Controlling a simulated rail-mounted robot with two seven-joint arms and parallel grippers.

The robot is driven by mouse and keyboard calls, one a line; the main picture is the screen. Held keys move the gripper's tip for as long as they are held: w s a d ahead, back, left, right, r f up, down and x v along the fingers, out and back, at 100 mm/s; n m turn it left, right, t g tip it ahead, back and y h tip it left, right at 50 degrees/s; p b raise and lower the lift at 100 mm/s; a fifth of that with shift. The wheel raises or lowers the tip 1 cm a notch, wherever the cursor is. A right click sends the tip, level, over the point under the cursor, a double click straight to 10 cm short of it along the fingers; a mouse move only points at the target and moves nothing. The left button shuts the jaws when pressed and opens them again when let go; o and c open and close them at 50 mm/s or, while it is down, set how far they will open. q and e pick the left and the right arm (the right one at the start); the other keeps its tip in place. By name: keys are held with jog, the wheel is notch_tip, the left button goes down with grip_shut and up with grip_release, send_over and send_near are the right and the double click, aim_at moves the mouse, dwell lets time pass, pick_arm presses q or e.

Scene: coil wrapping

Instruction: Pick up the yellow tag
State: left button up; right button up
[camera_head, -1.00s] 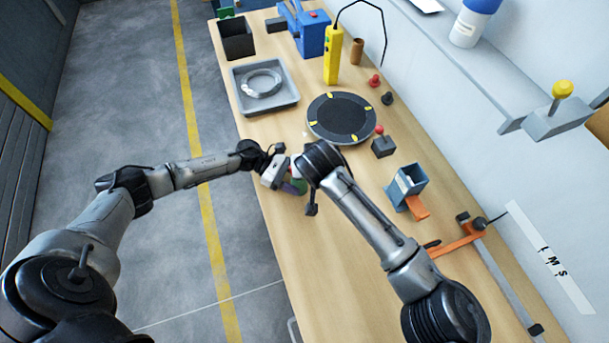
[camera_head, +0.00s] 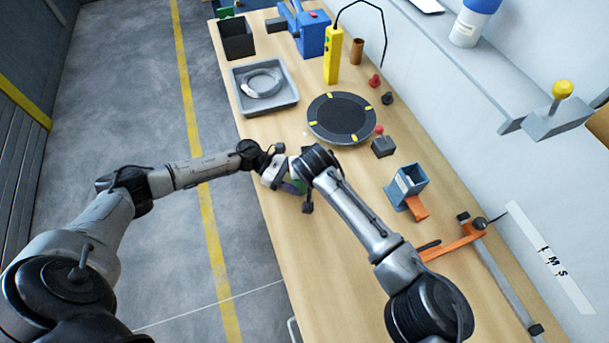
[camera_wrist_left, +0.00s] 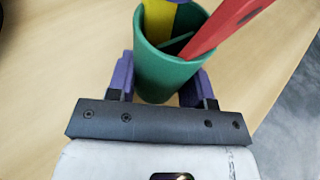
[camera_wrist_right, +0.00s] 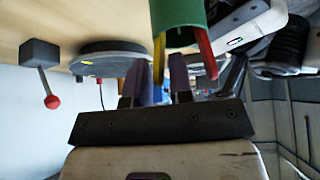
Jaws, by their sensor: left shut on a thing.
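My left gripper (camera_wrist_left: 163,88) is shut around a green cup (camera_wrist_left: 165,78), which stands open end up in the left wrist view. The yellow tag (camera_wrist_left: 158,22) sticks out of the cup beside a red tag (camera_wrist_left: 222,25). In the right wrist view the green cup (camera_wrist_right: 178,15) is at the top, with the yellow tag (camera_wrist_right: 159,62) and red tag (camera_wrist_right: 207,55) pointing out of it. My right gripper (camera_wrist_right: 154,75) is open, its fingers apart near the yellow tag; contact cannot be told. In the head view, my left gripper (camera_head: 284,184) is partly covered by my right wrist.
A black turntable (camera_head: 341,118) lies behind the grippers. A grey tray (camera_head: 264,83) with a coil, a small red-knobbed box (camera_head: 383,146) and a blue dispenser (camera_head: 406,184) stand on the wooden table (camera_head: 330,260). The table's front is mostly clear.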

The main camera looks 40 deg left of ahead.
pick_arm(q)
jog(key=shift+c, duration=0.2)
pick_arm(e)
grip_shut()
jog(key=shift+w+d, duration=0.1)
notch_tip(320, 180, up, 18)
dwell(0.5)
pick_arm(q)
jog(key=o, duration=0.8)
jog(key=v, duration=1.2)
